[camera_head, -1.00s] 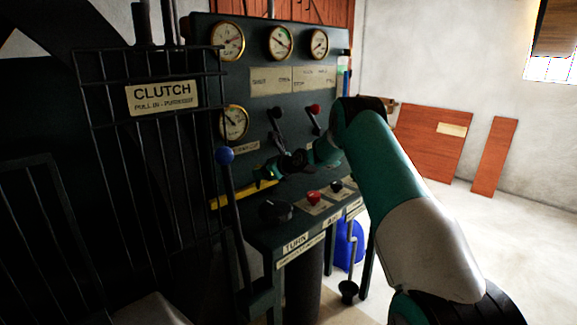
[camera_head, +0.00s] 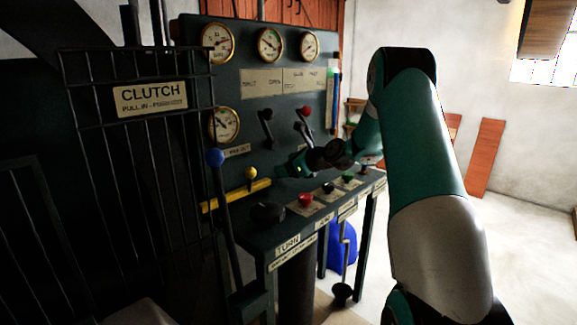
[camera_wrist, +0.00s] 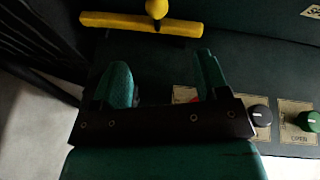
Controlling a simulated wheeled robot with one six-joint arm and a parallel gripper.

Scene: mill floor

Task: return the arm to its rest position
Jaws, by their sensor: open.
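My gripper (camera_head: 290,169) is in front of the dark control panel (camera_head: 262,95), above its sloping shelf. It also shows in the wrist view (camera_wrist: 163,72), with two teal fingers spread apart and nothing between them. My teal and white arm is raised and bent, filling the right half of the head view. A yellow bar (camera_wrist: 105,21) with a yellow knob (camera_wrist: 157,8) lies beyond the fingertips in the wrist view. The same knob (camera_head: 251,173) is left of the gripper in the head view, apart from it.
A barred guard (camera_head: 130,170) is at left. A blue container (camera_head: 343,248) stands below.

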